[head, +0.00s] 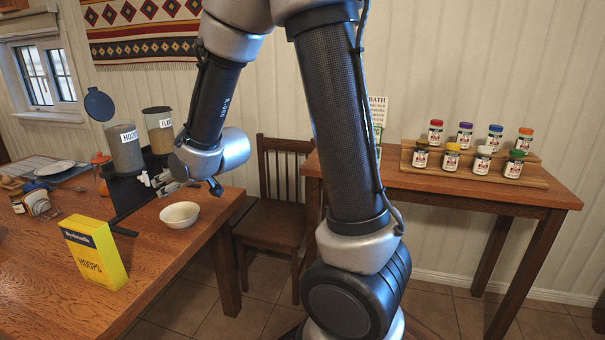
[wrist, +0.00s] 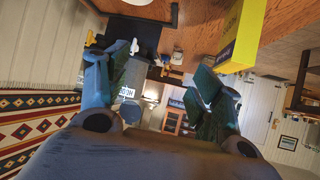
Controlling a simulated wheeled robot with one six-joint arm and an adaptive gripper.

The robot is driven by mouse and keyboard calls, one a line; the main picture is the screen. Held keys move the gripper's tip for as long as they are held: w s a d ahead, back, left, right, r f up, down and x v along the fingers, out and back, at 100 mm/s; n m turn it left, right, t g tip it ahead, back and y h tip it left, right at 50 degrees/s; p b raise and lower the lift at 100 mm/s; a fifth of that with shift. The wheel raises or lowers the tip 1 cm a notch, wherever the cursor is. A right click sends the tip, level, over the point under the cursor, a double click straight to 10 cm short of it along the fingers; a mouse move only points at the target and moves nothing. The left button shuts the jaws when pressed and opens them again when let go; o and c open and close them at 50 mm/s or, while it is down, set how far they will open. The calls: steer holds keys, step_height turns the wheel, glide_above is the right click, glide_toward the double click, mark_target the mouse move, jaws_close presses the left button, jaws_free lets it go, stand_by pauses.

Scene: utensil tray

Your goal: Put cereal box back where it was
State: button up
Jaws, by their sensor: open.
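The yellow cereal box (head: 93,255), lettered "HOOPS" with a dark blue band, stands upright on the wooden table at the lower left of the head view. It also shows at the upper right of the wrist view (wrist: 240,38). My gripper (head: 183,187) is above the table, near the bowl and the canisters, behind and to the right of the box. In the wrist view my gripper (wrist: 163,80) has its fingers spread, with nothing held between them. The box is outside the fingers and apart from them.
A white bowl (head: 180,214) sits near the table's right edge. Behind stand a clear canister (head: 124,150) with its lid raised and a second canister (head: 159,130). A plate (head: 54,168) and small jars are at the left. A side table (head: 455,185) holds several spice jars.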

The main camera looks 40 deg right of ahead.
steer(key=s+d+r+m+g+h, duration=0.1)
steer(key=s+d+r+g, duration=0.15)
steer(key=s+d, duration=0.35)
steer(key=s+d+r+m+g+h, duration=0.1)
steer(key=s+d+r, duration=0.35)
steer(key=s, duration=0.25)
steer(key=s+d+g, duration=0.1)
steer(key=s+d, duration=0.2)
steer(key=s, duration=0.6)
steer(key=s+d+r+m+g+h, duration=0.1)
steer(key=s+d+g, duration=0.1)
steer(key=s, duration=0.7)
steer(key=shift+d+r+m+h, duration=0.25)
steer(key=shift+d+m+h, duration=0.05)
steer(key=shift+d, duration=0.25)
steer(key=shift+g, duration=0.25)
